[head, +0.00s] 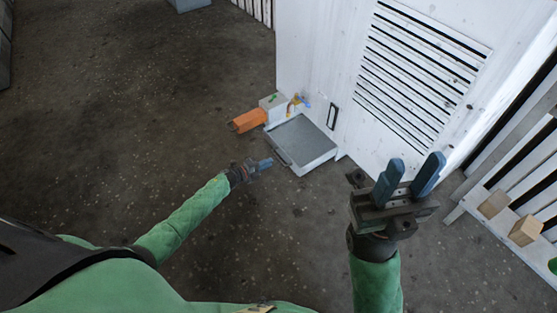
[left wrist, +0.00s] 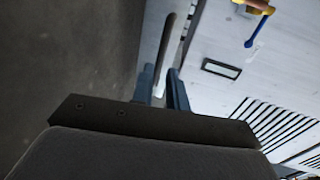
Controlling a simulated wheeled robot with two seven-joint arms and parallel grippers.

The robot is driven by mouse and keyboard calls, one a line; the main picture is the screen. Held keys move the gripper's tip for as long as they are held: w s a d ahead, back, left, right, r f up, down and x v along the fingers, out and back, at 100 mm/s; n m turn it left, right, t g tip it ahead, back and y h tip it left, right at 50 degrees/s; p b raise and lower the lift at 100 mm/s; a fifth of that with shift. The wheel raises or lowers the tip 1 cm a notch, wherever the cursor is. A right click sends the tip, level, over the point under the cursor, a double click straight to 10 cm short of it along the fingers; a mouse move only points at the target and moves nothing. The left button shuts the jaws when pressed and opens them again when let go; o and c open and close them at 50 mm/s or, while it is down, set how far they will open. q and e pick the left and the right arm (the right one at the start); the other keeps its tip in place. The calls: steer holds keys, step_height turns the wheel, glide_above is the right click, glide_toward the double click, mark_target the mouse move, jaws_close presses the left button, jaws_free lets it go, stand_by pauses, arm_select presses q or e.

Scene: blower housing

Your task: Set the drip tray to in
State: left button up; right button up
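The drip tray (head: 303,142) is a shallow grey tray with a light rim. It sticks out low from the white blower housing (head: 320,60). A dark bar handle (head: 283,156) is on its near left side. My left gripper (head: 266,163) is just in front of that handle, low over the floor. In the left wrist view, the blue fingers (left wrist: 162,88) are apart, and the dark handle bar (left wrist: 168,45) lines up with the gap between them. I cannot tell whether they touch it. My right gripper (head: 408,178) is raised, open and empty, in front of the housing.
An orange block (head: 249,120) and a pale box (head: 273,105) stand behind the tray, beside small yellow and blue fittings (head: 298,101). The housing has a dark-framed slot (head: 332,116) and louvres (head: 420,75). A slatted rack with wooden blocks (head: 525,231) is at right. The left floor is clear.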

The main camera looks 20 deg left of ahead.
mark_target(278, 159)
arm_select(q)
steer(key=b+x, duration=0.1)
steer(key=x, duration=0.5)
steer(key=shift+w+f+b, duration=0.1)
steer(key=shift+w+b, duration=0.1)
steer(key=shift+b, duration=0.2)
steer(key=shift+d, duration=0.1)
jaws_close()
